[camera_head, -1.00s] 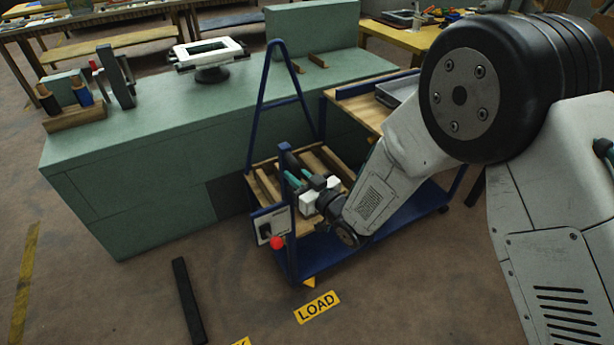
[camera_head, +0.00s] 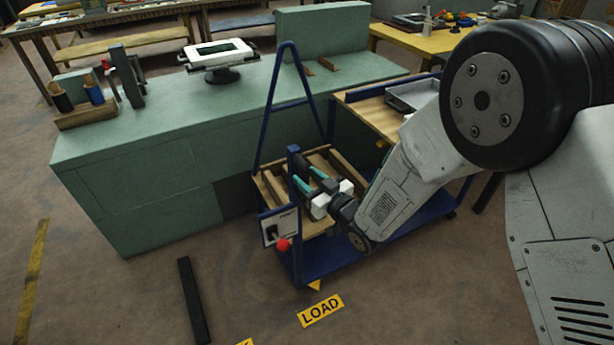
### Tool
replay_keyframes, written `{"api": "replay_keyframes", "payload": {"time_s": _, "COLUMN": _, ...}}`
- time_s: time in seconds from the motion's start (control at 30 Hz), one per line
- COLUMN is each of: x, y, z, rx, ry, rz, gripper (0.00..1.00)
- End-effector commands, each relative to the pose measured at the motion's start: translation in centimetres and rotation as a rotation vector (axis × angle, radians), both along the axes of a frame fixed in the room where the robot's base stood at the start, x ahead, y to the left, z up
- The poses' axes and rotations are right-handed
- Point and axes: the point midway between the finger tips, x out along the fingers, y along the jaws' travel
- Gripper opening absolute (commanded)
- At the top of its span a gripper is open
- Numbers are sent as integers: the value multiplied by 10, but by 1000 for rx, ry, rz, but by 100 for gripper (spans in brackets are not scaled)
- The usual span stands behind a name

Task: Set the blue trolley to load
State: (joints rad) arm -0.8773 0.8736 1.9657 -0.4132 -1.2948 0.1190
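The blue trolley (camera_head: 334,262) stands in front of the green bench, with a slatted wooden deck (camera_head: 268,188) and an upright A-shaped blue frame. A white panel (camera_head: 280,227) with a red-knobbed lever (camera_head: 283,245) is on its near end. A yellow pointer (camera_head: 315,285) at its base is just behind the yellow LOAD label (camera_head: 321,310) on the floor. My gripper (camera_head: 309,179), with teal fingers apart, is over the deck beside the short blue post. A dark part lies close to the fingers; I cannot tell whether they touch it. My wrist hides part of the deck.
The green bench (camera_head: 140,150) runs along the trolley's far side, carrying a white-framed fixture (camera_head: 216,54). A grey tray (camera_head: 412,94) sits on a wooden top at the right. A black bar (camera_head: 193,300) lies on the floor at left.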

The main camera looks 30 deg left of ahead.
Motion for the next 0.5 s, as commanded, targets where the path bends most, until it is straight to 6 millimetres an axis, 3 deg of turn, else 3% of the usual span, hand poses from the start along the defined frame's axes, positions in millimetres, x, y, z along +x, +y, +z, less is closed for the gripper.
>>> {"api": "replay_keyframes", "payload": {"time_s": 0.3, "x": -14, "y": -51, "z": 0, "rx": -2, "ry": 2, "rz": -3, "gripper": 39}}
{"api": "replay_keyframes", "payload": {"time_s": 0.5, "x": -18, "y": -66, "z": 0, "rx": -1, "ry": 0, "rz": -3, "gripper": 39}}
